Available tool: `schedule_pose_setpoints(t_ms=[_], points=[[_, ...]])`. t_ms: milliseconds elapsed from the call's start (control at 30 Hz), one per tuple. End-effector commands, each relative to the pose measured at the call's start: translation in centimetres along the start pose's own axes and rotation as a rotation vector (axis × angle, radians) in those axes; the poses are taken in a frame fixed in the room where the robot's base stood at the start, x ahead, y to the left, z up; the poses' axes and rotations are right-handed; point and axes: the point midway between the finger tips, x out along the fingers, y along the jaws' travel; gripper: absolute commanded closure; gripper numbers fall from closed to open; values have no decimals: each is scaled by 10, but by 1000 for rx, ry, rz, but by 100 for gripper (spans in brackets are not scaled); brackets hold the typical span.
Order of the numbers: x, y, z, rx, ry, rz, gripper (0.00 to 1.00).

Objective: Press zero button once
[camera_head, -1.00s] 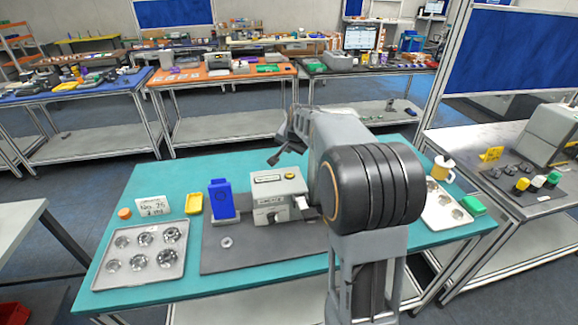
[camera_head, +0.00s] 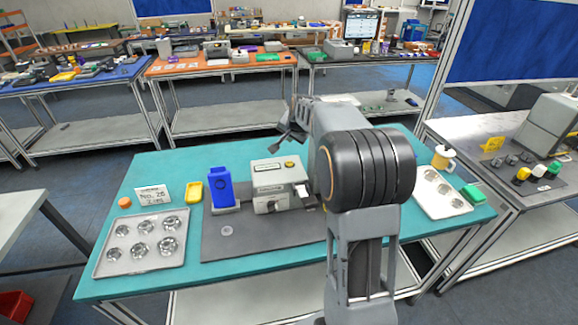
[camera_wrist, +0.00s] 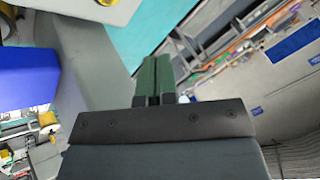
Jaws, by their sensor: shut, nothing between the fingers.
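I cannot tell which part is the zero button. A white piece (camera_head: 302,190) sticks out at its right side. My gripper (camera_head: 284,143) is above and behind the device in the head view, partly hidden by my arm. In the wrist view my gripper (camera_wrist: 158,66) has its two green fingers shut together with nothing between them. A grey surface with a small reddish spot shows at the upper left there.
A blue upright object (camera_head: 221,188) stands left of the device; a blue block also shows in the wrist view (camera_wrist: 28,75). A white tray (camera_head: 428,205) lies right.

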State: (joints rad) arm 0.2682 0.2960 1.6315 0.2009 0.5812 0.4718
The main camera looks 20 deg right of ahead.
Motion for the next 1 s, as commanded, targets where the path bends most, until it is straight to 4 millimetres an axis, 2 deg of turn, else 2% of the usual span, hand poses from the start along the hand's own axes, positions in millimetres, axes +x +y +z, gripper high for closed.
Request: schedule_pose_setpoints(t_ms=[33, 300, 500, 1000], points=[[8, 4, 4, 0, -1, 1, 100], [36, 20, 19, 0, -1, 1, 100], [51, 28, 27, 0, 0, 1, 100], [54, 29, 29, 0, 0, 0, 100]])
